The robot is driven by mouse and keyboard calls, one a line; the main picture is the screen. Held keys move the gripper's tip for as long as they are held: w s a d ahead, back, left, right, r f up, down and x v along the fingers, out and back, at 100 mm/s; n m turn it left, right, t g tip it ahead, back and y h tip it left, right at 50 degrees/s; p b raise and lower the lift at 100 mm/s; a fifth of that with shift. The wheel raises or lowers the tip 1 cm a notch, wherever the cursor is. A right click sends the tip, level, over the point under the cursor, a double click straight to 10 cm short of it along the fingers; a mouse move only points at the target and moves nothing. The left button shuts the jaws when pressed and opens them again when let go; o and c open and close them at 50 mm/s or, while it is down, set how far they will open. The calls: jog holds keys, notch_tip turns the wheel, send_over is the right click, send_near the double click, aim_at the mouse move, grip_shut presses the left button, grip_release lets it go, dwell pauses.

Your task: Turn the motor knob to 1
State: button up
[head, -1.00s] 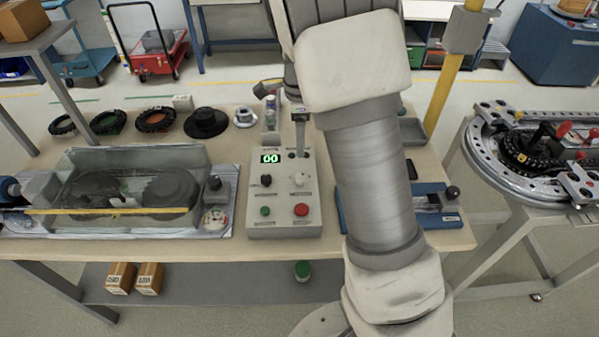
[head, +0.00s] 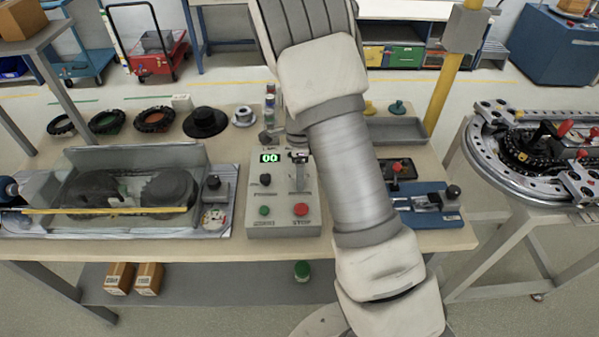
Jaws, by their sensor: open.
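The grey control box (head: 283,229) stands on the bench in the middle of the head view. Its green display (head: 269,158) reads 00. A black knob (head: 265,179) sits below the display, with a green button (head: 264,211) and a red button (head: 301,209) along the front. The small labels are too blurred to read, so I cannot tell which control is named motor.
A clear-covered machine with gears (head: 130,195) stands left of the box. A blue fixture (head: 430,207) and a grey tray (head: 395,131) are to the right. Black rings and a dark hat-shaped part (head: 205,123) lie at the back left. A ring track (head: 500,165) is at far right.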

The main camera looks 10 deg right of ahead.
grip_shut()
dwell(0.4)
jog(key=n+b, duration=0.1)
jog(key=n, duration=0.4)
jog(key=n+b, duration=0.1)
jog(key=n, duration=0.3)
jog(key=n+b, duration=0.1)
jog(key=n, duration=0.3)
jog(key=shift+n+b, duration=0.3)
jog(key=shift+n, duration=0.1)
jog(key=shift+n+b, duration=0.3)
jog(key=shift+n, duration=1.7)
